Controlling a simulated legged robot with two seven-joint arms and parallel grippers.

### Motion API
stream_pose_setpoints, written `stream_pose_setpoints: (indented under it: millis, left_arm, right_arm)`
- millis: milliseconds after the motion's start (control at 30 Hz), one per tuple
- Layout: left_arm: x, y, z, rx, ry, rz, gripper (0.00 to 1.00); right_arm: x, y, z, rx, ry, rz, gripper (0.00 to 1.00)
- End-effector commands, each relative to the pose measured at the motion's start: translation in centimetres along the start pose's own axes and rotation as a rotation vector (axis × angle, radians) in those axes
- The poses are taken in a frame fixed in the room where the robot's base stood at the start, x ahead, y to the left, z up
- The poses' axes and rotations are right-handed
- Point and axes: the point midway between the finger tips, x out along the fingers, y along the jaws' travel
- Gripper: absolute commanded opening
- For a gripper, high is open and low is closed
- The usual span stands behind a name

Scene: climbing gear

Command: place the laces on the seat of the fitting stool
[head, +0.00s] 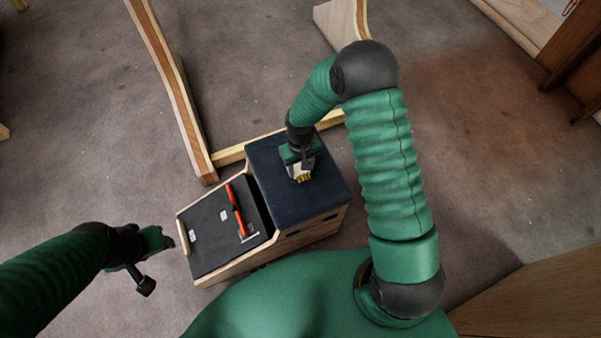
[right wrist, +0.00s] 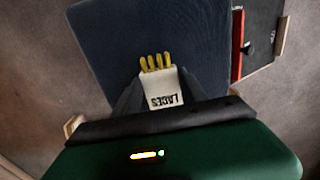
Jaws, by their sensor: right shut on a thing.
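The laces (head: 303,179) are a small white packet with yellow lace ends. In the right wrist view the packet (right wrist: 162,90) shows the word LACES. My right gripper (head: 300,170) is shut on the packet, over the dark blue seat (head: 325,193) of the fitting stool. The seat also fills much of the right wrist view (right wrist: 110,40). I cannot tell whether the packet touches the seat. My left gripper (head: 155,265) is left of the stool, away from it, with its fingers apart and nothing between them.
A sloped black board (head: 205,255) with a wooden rim adjoins the seat on the left. Wooden frame legs (head: 175,90) stand behind. Grey carpet (head: 260,60) is open around the stool.

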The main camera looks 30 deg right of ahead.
Motion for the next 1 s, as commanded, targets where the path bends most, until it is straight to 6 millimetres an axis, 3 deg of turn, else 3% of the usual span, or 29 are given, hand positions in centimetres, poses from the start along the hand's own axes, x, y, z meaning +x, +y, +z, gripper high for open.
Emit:
stream_pose_setpoints:
  millis: [200,467,500,633,667,1000]
  left_arm:
    - [2.0,0.0,0.5,-0.001,-0.001,0.0,0.5]
    - [1.8,0.0,0.4,0.0,0.0,0.0,0.5]
    - [1.8,0.0,0.4,0.0,0.0,0.0,0.5]
    - [1.8,0.0,0.4,0.0,0.0,0.0,0.5]
    - [1.8,0.0,0.4,0.0,0.0,0.0,0.5]
    - [1.5,0.0,0.4,0.0,0.0,0.0,0.5]
  right_arm:
    - [3.7,0.1,0.0,-0.002,-0.002,-0.002,0.11]
    - [3.5,0.1,0.0,-0.001,-0.001,-0.002,0.11]
    - [3.6,0.1,0.0,-0.001,-0.001,-0.002,0.5]
    - [3.5,0.1,0.0,-0.001,-0.001,-0.002,0.67]
    - [3.5,0.0,0.0,-0.001,-0.001,-0.002,0.71]
    - [3.0,0.0,0.0,-0.001,0.0,-0.002,0.71]
